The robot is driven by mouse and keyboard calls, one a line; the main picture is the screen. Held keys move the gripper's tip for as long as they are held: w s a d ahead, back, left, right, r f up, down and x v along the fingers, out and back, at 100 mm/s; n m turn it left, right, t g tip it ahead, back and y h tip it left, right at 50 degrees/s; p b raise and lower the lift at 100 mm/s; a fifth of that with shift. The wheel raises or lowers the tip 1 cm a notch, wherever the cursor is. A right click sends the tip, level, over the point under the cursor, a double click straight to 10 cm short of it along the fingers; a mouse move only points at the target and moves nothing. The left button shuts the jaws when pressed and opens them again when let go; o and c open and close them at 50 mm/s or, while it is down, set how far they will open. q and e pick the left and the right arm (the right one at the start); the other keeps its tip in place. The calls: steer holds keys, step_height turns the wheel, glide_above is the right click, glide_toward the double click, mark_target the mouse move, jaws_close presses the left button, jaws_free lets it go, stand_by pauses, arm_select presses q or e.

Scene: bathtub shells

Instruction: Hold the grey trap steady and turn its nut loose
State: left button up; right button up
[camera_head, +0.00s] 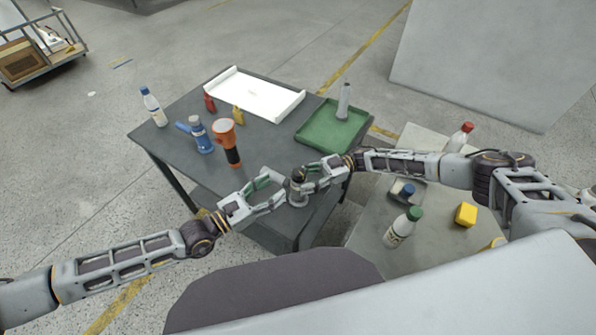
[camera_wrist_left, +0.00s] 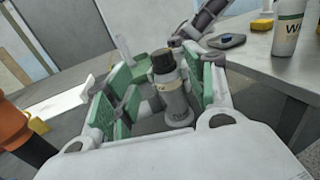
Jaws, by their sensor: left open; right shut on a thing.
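The grey trap (camera_head: 298,198) stands upright near the front corner of the dark table, with a dark cap-like top. In the left wrist view its grey body (camera_wrist_left: 175,103) and dark top (camera_wrist_left: 164,61) show between my left fingers. My left gripper (camera_head: 279,192) is open, its green-padded fingers reaching toward the trap from the left, apart on either side of it. My right gripper (camera_head: 305,183) is shut on the trap from the right. Its exact contact is partly hidden, and I cannot tell whether it holds the nut or the body.
A side table (camera_head: 365,232) at right holds a green-capped bottle (camera_head: 403,227) and yellow block (camera_head: 466,214).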

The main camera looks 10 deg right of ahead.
mark_target(294, 175)
arm_select(q)
steer(key=shift+x, duration=5.1)
steer(key=shift+w, duration=0.1)
steer(key=shift+c, duration=0.3)
steer(key=c, duration=1)
